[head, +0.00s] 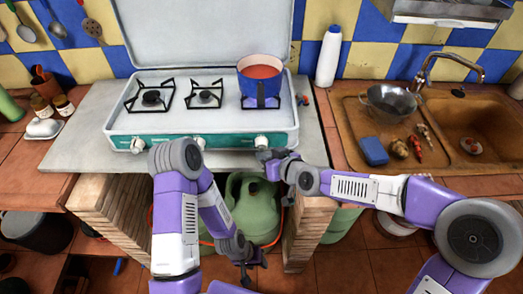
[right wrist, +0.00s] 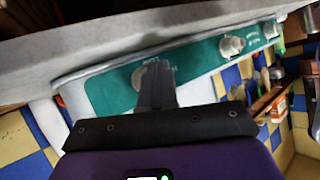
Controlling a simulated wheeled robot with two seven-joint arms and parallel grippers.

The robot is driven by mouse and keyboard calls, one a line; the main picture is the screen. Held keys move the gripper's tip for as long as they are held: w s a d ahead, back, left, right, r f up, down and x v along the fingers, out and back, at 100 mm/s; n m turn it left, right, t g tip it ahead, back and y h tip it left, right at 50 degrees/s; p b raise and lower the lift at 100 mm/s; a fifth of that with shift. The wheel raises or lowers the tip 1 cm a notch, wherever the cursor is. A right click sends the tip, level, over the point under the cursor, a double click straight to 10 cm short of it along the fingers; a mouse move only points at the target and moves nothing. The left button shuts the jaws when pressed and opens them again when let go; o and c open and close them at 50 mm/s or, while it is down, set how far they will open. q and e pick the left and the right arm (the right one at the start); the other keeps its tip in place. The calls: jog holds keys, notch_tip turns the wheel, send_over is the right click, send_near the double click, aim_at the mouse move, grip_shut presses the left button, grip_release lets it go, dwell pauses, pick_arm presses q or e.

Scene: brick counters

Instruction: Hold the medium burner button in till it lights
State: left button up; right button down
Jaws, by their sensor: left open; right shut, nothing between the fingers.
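The gas stove (head: 115,118) stands on the counter with three knobs on its teal front panel: a left knob (head: 137,145), a middle knob (head: 200,143) and a right knob (head: 260,141). My right gripper (head: 264,156) is shut and empty at the right knob. In the right wrist view its fingers (right wrist: 155,90) overlap that knob (right wrist: 137,78) and hide part of it; I cannot tell whether they touch. The label there is too blurred to read. My left gripper (head: 252,264) is open, low in front of the counter.
A blue pot (head: 259,84) with red contents sits on the right burner. A green gas bottle (head: 252,208) stands below the counter between brick pillars. A white bottle (head: 328,56) and a sink (head: 478,120) are to the right.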

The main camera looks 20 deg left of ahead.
jog(key=shift+s, duration=0.1)
dwell(0.7)
jog(key=shift+s+d+b, duration=0.25)
jog(key=shift+s+b, duration=0.15)
jog(key=shift+s, duration=0.3)
jog(key=s, duration=0.2)
jog(key=s+d+b, duration=0.1)
jog(key=s, duration=0.1)
jog(key=shift+s+d, duration=0.2)
jog(key=shift+s, duration=0.2)
